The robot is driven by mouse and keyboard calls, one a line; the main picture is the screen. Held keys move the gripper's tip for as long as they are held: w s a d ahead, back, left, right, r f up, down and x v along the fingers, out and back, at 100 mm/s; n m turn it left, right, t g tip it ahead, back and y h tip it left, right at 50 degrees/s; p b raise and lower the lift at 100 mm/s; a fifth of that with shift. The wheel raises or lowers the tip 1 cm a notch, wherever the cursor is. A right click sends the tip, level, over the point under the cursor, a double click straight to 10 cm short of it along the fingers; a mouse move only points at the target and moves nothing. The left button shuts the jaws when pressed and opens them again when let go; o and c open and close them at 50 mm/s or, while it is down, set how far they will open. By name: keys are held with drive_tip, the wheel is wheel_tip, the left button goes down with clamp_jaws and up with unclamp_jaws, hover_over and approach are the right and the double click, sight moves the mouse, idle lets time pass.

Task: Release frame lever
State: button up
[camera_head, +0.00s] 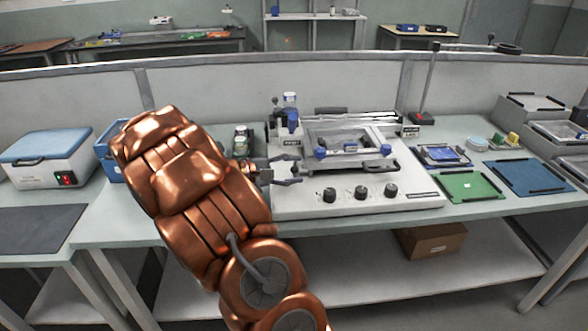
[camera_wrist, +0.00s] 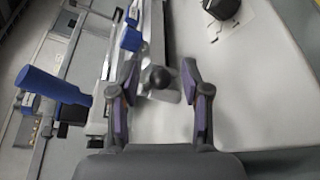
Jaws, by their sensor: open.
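A white bench machine (camera_head: 430,193) with a metal frame (camera_head: 340,130) on top stands in the middle of the table in the head view. My gripper (camera_head: 292,172) is at the left end of this machine, in front of the frame. In the wrist view my gripper (camera_wrist: 161,68) is open. A black ball-shaped knob (camera_wrist: 158,77), which looks like a lever end, lies between the fingertips with a gap on each side. Whether it is the frame lever I cannot tell for sure. A blue handle (camera_wrist: 50,85) sticks out to the left of the fingers.
Several black dials (camera_head: 361,193) line the machine's front; one dial (camera_wrist: 221,8) shows in the wrist view. A blue-lidded box (camera_head: 48,158) stands at left. A green mat (camera_head: 468,187) and a blue mat (camera_head: 532,178) lie at right. A cardboard box (camera_head: 432,240) sits on the lower shelf.

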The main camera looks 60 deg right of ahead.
drive_tip(key=shift+s+d, duration=0.15)
drive_tip(key=shift+d, duration=0.05)
drive_tip(key=shift+f, duration=0.1)
clamp_jaws()
